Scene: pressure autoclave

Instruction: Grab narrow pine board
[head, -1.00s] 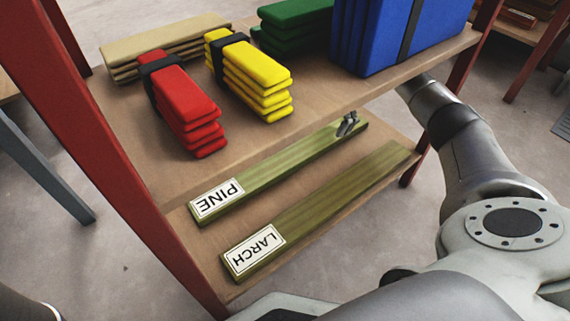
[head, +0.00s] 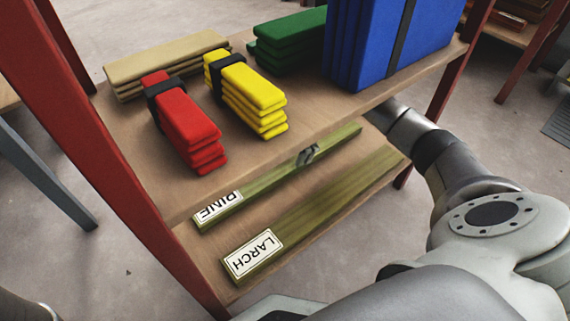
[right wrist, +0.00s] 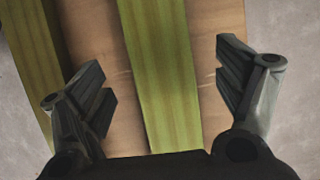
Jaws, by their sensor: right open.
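The narrow pine board (head: 262,188), greenish with a white PINE label at its left end, lies on the lower shelf. The upper shelf's edge partly hides it. My right gripper (head: 308,154) is over the right part of this board, with only its fingertips showing in the head view. In the right wrist view my right gripper (right wrist: 164,92) is open, with one finger on each side of the pine board (right wrist: 160,60) and gaps between. The larch board (head: 325,218) lies in front of it, parallel. My left gripper is not in view.
The upper shelf (head: 310,125) sits close above the pine board and holds red (head: 187,122), yellow (head: 250,90), green (head: 290,45), tan (head: 165,60) and blue (head: 385,45) stacks. Red posts (head: 115,170) stand at the corners. In the wrist view, another board (right wrist: 35,65) runs along the left.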

